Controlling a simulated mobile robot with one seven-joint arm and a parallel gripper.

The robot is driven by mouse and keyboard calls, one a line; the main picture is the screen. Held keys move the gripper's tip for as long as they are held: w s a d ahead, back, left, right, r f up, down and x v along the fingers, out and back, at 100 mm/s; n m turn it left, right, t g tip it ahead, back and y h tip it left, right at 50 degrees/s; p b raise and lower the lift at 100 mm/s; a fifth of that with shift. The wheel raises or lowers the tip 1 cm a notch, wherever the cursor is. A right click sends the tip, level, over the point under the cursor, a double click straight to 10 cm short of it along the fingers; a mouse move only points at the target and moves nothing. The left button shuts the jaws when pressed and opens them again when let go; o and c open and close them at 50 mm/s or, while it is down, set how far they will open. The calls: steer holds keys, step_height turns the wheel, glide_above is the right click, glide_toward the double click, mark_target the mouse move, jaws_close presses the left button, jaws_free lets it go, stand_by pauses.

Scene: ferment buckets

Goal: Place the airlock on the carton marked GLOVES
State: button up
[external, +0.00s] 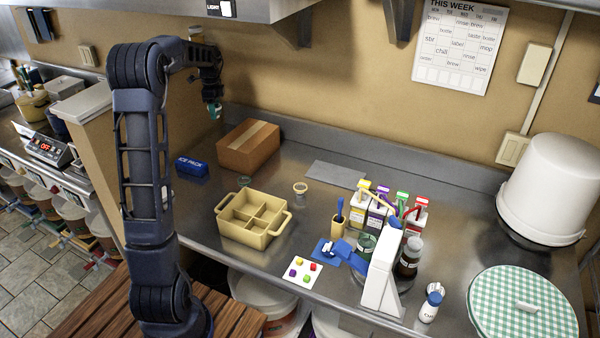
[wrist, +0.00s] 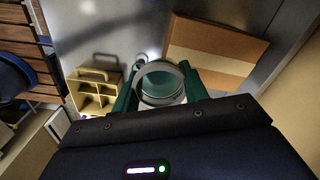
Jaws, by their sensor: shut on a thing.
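My gripper (external: 213,107) is raised high above the back left of the counter, with its green fingers pointing down. In the wrist view its fingers (wrist: 160,90) are closed around a round, clear piece with a grey rim, which appears to be the airlock (wrist: 161,72). Most of its body is hidden from both cameras. The brown cardboard carton (external: 240,150) stands on the counter below and to the right of my gripper. It also shows in the wrist view (wrist: 215,57), at the upper right. I cannot read a GLOVES mark on it in either view.
A yellow divided caddy (external: 250,239) stands in front. A small round glass (external: 300,188) stands right of the caddy. A grey mat (external: 336,174) lies near the back wall. A shelf (external: 150,10) hangs above.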

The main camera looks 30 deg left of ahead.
step_height(320, 180, up, 5)
glide_above(241, 141)
step_height(241, 141, down, 20)
steer(key=shift+a+f, duration=0.1)
stand_by(0.4)
steer(key=shift+f, duration=0.1)
steer(key=o, duration=1)
step_height(241, 141, up, 12)
steer(key=shift+w+r, duration=0.1)
steer(key=shift+r, duration=0.1)
